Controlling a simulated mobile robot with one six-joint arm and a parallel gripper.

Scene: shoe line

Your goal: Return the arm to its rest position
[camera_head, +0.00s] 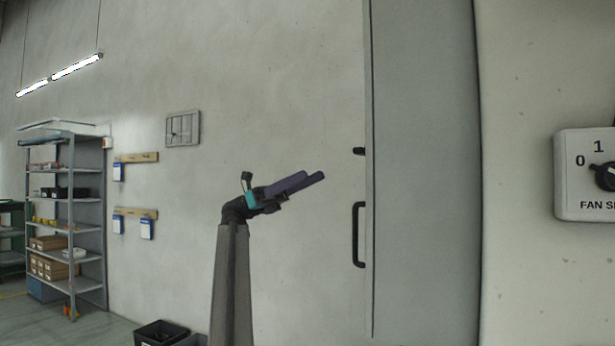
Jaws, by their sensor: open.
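My gripper (308,181) is near the middle of the head view, at the top of my raised arm. Its two purple fingers point right and slightly up, and they look open with nothing between them. A teal part sits at their base. My gripper shows in front of the pale wall (290,80), to the left of a grey door (425,150). It appears apart from both, but the depth is hard to tell.
The door has a black handle (356,235). A fan switch box (570,200) is at the far right. A metal shelf (88,215) with boxes stands at left. Black bins (150,335) are on the floor left of my arm. The space around my gripper looks clear.

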